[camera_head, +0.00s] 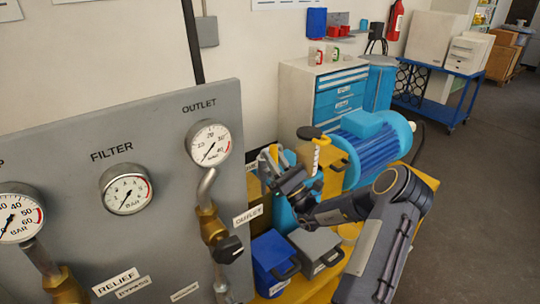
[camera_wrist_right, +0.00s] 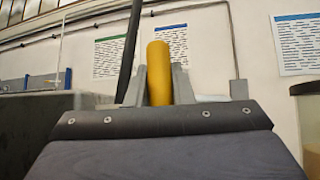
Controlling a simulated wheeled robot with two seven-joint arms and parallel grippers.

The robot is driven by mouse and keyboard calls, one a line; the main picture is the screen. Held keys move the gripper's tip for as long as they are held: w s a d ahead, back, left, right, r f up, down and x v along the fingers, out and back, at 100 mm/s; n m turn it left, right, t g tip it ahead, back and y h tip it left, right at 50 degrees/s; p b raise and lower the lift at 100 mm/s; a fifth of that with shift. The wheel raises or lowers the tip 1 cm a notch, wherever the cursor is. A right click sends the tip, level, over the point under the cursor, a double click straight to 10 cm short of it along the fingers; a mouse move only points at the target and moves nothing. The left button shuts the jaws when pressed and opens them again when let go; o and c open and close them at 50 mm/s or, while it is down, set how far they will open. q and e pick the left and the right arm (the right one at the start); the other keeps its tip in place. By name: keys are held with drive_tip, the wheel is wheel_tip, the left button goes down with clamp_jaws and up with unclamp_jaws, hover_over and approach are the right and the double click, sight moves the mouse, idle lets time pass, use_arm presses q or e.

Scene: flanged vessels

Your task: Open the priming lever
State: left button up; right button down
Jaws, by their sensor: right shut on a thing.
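The yellow priming lever (camera_wrist_right: 158,72) stands upright between my right gripper's two grey fingers (camera_wrist_right: 160,88) in the right wrist view, and they are shut on it. In the head view my right gripper (camera_head: 272,163) is beside the right edge of the grey gauge panel, with a small yellow part of the lever (camera_head: 274,152) showing at its fingertips. The lever's lower end and pivot are hidden behind the gripper and arm. My left gripper is not in view.
The grey panel (camera_head: 75,170) with dial gauges and brass valves fills the left. A blue motor (camera_head: 370,145) is behind my right arm. A blue bin (camera_head: 272,262) and grey box (camera_head: 316,248) stand below the gripper.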

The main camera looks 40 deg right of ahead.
drive_tip(key=shift+d+m+h, duration=0.25)
drive_tip(key=shift+m+h, duration=0.45)
drive_tip(key=shift+m, duration=0.2)
drive_tip(key=c, duration=1.3)
unclamp_jaws()
drive_tip(key=shift+o, duration=0.2)
drive_tip(key=b+v, duration=0.2)
drive_tip(key=v, duration=0.6)
drive_tip(key=shift+w+f, duration=0.1)
